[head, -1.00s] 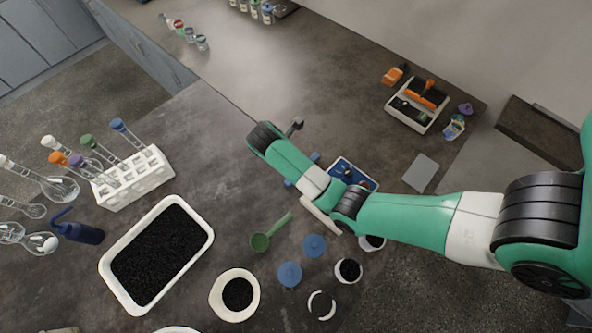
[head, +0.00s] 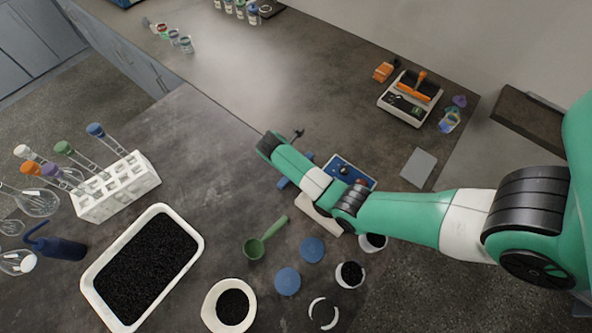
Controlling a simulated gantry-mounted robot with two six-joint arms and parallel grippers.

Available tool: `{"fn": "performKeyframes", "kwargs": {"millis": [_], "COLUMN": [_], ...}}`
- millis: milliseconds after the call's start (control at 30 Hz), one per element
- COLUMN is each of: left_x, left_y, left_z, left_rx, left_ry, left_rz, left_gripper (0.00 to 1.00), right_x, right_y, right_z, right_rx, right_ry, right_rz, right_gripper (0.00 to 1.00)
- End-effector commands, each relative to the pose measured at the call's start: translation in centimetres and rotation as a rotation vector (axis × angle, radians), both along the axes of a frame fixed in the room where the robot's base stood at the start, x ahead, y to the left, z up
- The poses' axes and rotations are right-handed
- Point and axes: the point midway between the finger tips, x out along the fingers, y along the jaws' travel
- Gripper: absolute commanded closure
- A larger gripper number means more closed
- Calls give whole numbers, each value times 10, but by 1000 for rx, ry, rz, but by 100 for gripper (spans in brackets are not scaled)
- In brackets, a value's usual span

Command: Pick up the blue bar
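The blue bar (head: 283,183) lies on the grey bench, with its middle hidden under my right arm. Its other end shows beyond the arm. A blue-topped device (head: 353,171) with a dark knob stands to the right of the bar, partly behind the arm. My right arm reaches in from the right and its wrist end is just above and left of the bar. A small dark piece sticks out beyond the wrist; my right gripper's fingers are hidden, so I cannot tell whether they touch the bar. My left gripper is not in view.
A green scoop (head: 264,239), two blue discs (head: 287,281) and small cups lie in front. A white tray (head: 196,246) of black grains and a white tube rack (head: 151,176) stand left. A balance (head: 386,103) and grey plate (head: 418,168) are at right.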

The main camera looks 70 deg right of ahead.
Motion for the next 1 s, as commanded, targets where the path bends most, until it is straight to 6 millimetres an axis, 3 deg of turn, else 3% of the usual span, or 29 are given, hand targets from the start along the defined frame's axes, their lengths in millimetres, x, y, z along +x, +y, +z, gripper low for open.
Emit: {"fn": "performKeyframes", "kwargs": {"millis": [233, 633, 1000], "left_x": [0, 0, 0], "left_y": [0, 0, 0], "left_z": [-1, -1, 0], "left_rx": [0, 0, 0], "left_ry": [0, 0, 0], "left_rz": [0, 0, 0], "left_gripper": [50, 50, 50], "right_x": [0, 0, 0], "right_y": [-2, -1, -2], "right_z": [-3, -3, -2], "right_rx": [0, 0, -1], "right_ry": [-1, -1, -2], "right_rz": [0, 0, 1], "right_gripper": [32, 100, 100]}}
